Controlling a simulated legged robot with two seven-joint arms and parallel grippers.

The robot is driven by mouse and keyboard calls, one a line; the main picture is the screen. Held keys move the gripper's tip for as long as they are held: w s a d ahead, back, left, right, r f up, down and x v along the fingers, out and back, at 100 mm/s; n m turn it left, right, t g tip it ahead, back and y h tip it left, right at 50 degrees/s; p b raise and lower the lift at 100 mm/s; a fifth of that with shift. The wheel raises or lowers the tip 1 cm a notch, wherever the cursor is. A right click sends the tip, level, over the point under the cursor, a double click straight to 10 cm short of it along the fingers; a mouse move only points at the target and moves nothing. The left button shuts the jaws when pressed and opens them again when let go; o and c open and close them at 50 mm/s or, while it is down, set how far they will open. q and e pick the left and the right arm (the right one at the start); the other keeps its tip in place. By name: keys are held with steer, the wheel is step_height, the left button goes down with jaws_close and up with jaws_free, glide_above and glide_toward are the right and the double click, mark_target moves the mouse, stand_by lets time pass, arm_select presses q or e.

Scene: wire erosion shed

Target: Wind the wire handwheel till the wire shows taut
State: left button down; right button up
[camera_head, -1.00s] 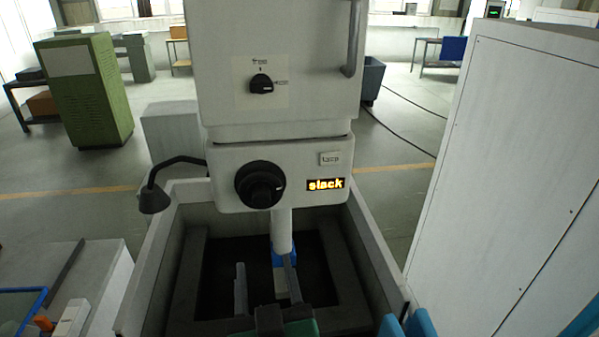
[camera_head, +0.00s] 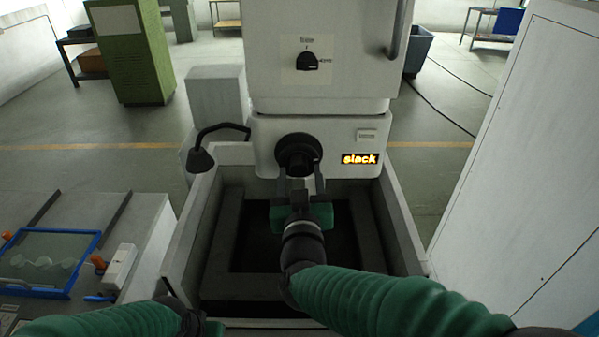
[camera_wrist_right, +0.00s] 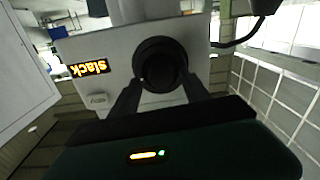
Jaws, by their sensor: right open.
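The handwheel is a round black knob (camera_head: 298,155) on the front of the pale machine head (camera_head: 262,150). It also shows in the right wrist view (camera_wrist_right: 160,64), where the picture is upside down. The display (camera_head: 360,159) beside it reads "slack" in lit orange letters. My right gripper (camera_head: 301,180) is open, with its two fingers pointing up at the knob's lower part, one to each side. In the wrist view the fingers (camera_wrist_right: 162,82) flank the knob with gaps; contact cannot be told. My left arm's green sleeve enters at bottom left; its gripper does not show. The wire is not visible.
Below the head is an open tank (camera_head: 400,225) with raised walls. A black lamp (camera_head: 200,160) on a bent arm stands left of the knob. A tall white cabinet (camera_head: 530,150) closes off the right side.

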steer(key=shift+s+d, duration=0.1)
steer(key=shift+w+a+f, duration=0.15)
steer(key=shift+w+a, duration=0.1)
steer(key=shift+w, duration=0.05)
steer(key=c, duration=0.7)
jaws_close()
steer(key=m+b, duration=0.1)
steer(key=b, duration=0.1)
steer(key=shift+f+m+b, duration=0.2)
steer(key=shift+m+b, duration=0.15)
steer(key=shift+m, duration=0.05)
steer(key=m+b, duration=0.3)
steer(key=shift+r+m+b, duration=0.15)
steer(key=shift+m+b, duration=1.15)
steer(key=shift+b, duration=0.1)
